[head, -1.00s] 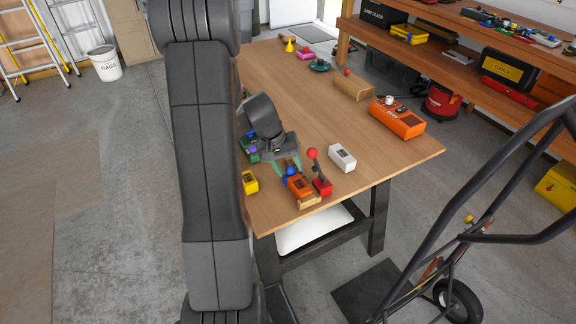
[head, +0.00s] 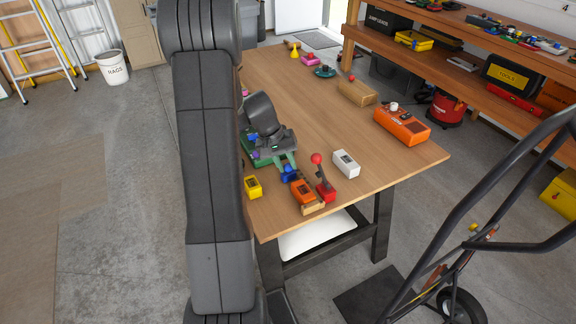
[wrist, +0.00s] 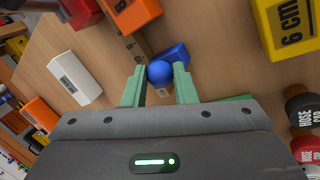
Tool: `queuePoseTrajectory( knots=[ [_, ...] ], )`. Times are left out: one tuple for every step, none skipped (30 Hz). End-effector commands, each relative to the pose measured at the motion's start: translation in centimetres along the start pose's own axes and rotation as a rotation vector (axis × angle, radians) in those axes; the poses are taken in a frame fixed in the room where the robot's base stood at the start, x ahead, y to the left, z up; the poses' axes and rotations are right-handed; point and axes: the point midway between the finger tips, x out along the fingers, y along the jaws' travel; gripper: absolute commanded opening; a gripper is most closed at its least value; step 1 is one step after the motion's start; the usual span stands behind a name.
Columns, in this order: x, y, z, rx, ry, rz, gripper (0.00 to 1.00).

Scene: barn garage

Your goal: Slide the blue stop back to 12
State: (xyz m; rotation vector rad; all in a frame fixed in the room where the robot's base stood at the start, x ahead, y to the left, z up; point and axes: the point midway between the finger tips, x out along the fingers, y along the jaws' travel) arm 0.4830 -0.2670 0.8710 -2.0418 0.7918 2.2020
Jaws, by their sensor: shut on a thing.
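The blue stop (wrist: 172,57) has a round blue knob (wrist: 160,72) and a blue block beside it. It sits by a wooden strip with dark scale marks (wrist: 128,42); the numbers are too small to read. My gripper (wrist: 159,80) has its green fingers on both sides of the knob and is shut on it. In the head view the blue stop (head: 288,172) is at the near left of the table, with my gripper (head: 283,163) over it. An orange block (head: 303,190) stands on the wooden strip, a small gap from the stop.
A red block with a red-knobbed lever (head: 325,190) stands beside the orange block. A white block (head: 346,163) is to its right and a yellow block (head: 253,187) to the left. The table's middle (head: 325,115) is clear. Capped hose ends (wrist: 304,108) show in the wrist view.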

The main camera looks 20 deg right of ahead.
Motion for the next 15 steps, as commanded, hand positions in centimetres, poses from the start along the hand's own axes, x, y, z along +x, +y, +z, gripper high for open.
queuePoseTrajectory(
  knots=[
    [-0.23,-0.08,-0.42,0.0,0.013,-0.002,0.0],
    [-0.24,-0.09,-0.43,0.0,0.014,-0.002,0.0],
    [-0.25,-0.09,-0.46,0.0,0.015,-0.002,0.27],
    [-0.26,-0.09,-0.47,0.0,0.015,-0.002,0.33],
    [-0.26,-0.08,-0.47,0.0,0.015,-0.002,0.39],
    [-0.24,-0.08,-0.44,0.0,0.014,-0.002,0.47],
    [-0.23,-0.07,-0.41,0.0,0.014,-0.002,0.47],
    [-0.22,-0.07,-0.39,0.0,0.013,-0.002,0.47],
    [-0.2,-0.06,-0.36,0.0,0.012,-0.002,0.47],
    [-0.19,-0.06,-0.34,0.0,0.012,-0.002,0.47],
    [-0.18,-0.05,-0.33,0.0,0.011,-0.002,0.47],
    [-0.17,-0.05,-0.31,0.0,0.011,-0.002,0.47],
    [-0.17,-0.04,-0.29,0.0,0.01,-0.001,0.47],
    [-0.18,-0.04,-0.29,0.0,0.01,-0.001,0.47],
    [-0.26,-0.04,-0.29,0.0,0.01,-0.001,0.47]
  ],
)
